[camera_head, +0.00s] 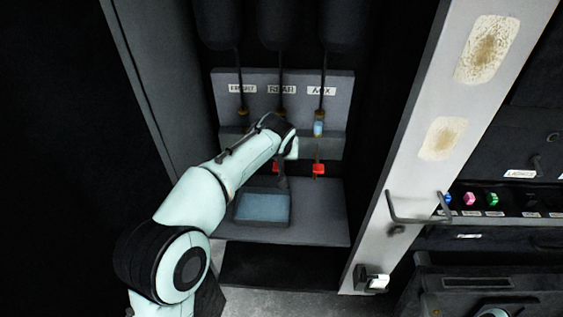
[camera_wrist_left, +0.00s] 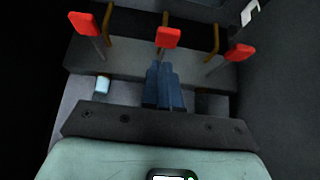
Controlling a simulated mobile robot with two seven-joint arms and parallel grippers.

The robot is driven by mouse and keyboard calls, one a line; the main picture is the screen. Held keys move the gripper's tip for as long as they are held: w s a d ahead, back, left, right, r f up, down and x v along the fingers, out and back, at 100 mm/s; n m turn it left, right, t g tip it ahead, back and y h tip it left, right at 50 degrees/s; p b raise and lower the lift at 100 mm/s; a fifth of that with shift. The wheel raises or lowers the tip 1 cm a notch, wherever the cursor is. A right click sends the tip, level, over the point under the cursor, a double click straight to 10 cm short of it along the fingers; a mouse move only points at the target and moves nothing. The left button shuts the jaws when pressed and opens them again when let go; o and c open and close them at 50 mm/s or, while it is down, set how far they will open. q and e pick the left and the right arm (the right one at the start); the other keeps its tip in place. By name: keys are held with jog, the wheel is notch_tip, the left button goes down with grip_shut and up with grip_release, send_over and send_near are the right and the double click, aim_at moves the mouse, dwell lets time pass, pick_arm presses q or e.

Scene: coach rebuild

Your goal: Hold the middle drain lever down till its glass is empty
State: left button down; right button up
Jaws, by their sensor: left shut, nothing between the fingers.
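Red-tipped drain levers stand in a row; the wrist view shows the left one (camera_wrist_left: 83,23), the middle one (camera_wrist_left: 168,38) and the right one (camera_wrist_left: 240,52). My left gripper (camera_wrist_left: 165,67) is shut and empty, its fingertips just below the middle red tip in that view. I cannot tell whether they touch the lever. In the head view, the gripper (camera_head: 283,184) points down in front of the panel, and part of a red tip (camera_head: 276,168) shows beside it. The middle glass is hidden by my arm, so its level cannot be seen.
The right glass (camera_head: 319,126) holds pale blue liquid above its red lever (camera_head: 318,169). A tray of blue liquid (camera_head: 243,219) sits on the shelf (camera_head: 325,225) below. A pale post (camera_head: 408,160) with a handle (camera_head: 420,221) bounds the bay at right.

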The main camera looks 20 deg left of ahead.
pick_arm(q)
jog(key=a+v, duration=0.1)
jog(key=v, duration=0.5)
jog(key=shift+r, duration=0.4)
jog(key=shift+d+f, duration=0.1)
